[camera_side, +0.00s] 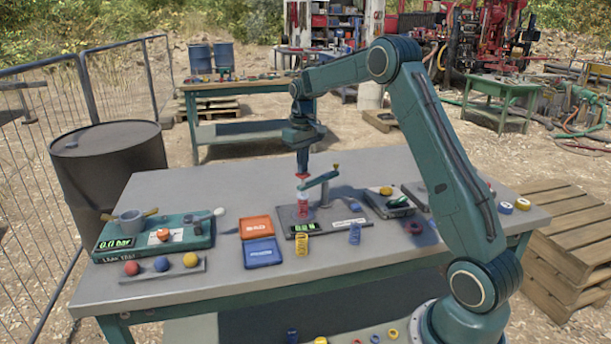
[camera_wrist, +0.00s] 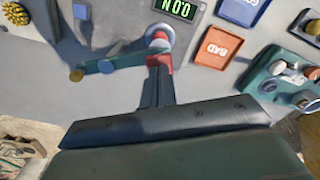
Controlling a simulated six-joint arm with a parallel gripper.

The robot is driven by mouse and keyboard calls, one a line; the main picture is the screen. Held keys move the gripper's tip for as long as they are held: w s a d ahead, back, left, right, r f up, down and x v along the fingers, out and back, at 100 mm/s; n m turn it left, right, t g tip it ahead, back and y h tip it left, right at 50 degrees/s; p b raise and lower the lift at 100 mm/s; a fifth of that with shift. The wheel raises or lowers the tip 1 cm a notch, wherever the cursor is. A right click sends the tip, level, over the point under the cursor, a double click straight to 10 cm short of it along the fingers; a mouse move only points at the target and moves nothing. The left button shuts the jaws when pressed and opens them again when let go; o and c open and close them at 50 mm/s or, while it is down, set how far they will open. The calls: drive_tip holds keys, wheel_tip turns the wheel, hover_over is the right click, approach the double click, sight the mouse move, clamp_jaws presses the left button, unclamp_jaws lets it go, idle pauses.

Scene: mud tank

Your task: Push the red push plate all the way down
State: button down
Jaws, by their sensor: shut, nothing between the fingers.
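A spring-tester-like device stands on a dark base plate (camera_side: 330,222) in the middle of the table. In the wrist view the fingertips (camera_wrist: 158,62) cover part of the round red-and-white top (camera_wrist: 160,38). The display (camera_wrist: 176,9) appears to read 0.0 N, upside down.
An orange BAD tray (camera_side: 257,227) and a blue tray (camera_side: 263,252) lie left of the device. The table's front middle is clear.

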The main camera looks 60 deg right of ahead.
drive_tip(key=shift+f, duration=1.55)
drive_tip(key=shift+r, duration=0.15)
idle(1.0)
drive_tip(key=shift+r, duration=3.95)
